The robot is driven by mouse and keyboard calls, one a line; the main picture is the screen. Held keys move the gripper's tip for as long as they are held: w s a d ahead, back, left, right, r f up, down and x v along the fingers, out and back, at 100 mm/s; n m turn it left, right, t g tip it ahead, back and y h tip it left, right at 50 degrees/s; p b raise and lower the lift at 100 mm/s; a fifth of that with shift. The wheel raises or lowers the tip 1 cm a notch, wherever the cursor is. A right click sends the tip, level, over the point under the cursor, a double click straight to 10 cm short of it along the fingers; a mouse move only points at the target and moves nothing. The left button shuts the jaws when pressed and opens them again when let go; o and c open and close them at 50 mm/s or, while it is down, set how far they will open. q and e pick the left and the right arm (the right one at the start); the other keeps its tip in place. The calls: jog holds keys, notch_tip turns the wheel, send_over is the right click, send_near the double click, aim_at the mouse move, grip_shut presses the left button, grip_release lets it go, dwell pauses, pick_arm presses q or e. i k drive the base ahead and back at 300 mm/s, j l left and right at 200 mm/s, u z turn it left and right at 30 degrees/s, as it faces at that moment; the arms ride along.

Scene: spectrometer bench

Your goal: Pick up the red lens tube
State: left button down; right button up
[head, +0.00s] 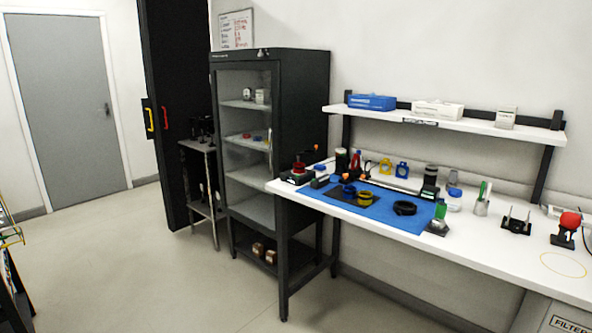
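A white bench (480,247) stands at the right, with a blue mat (375,213) on it. Several small red items show, and I cannot tell for certain which is the red lens tube. A short red round piece (299,168) sits on a black holder at the bench's left end. A slim red upright item (355,161) stands at the back near dark cylinders. A red ball-like piece (570,220) sits on a black stand at the right. Neither of my grippers is in view.
A blue ring (349,190), a yellow ring (365,197) and a black ring (405,208) lie on the mat. A shelf (450,124) with boxes hangs above the bench. A dark glass-door cabinet (300,100) stands left of it. The floor (180,270) in front is clear.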

aim_at(297, 169)
jog(key=i+u, duration=0.2)
jog(key=i, duration=0.3)
jog(key=i+l+u, duration=0.2)
jog(key=i, duration=0.25)
jog(key=i+u, duration=0.25)
jog(key=i, duration=0.25)
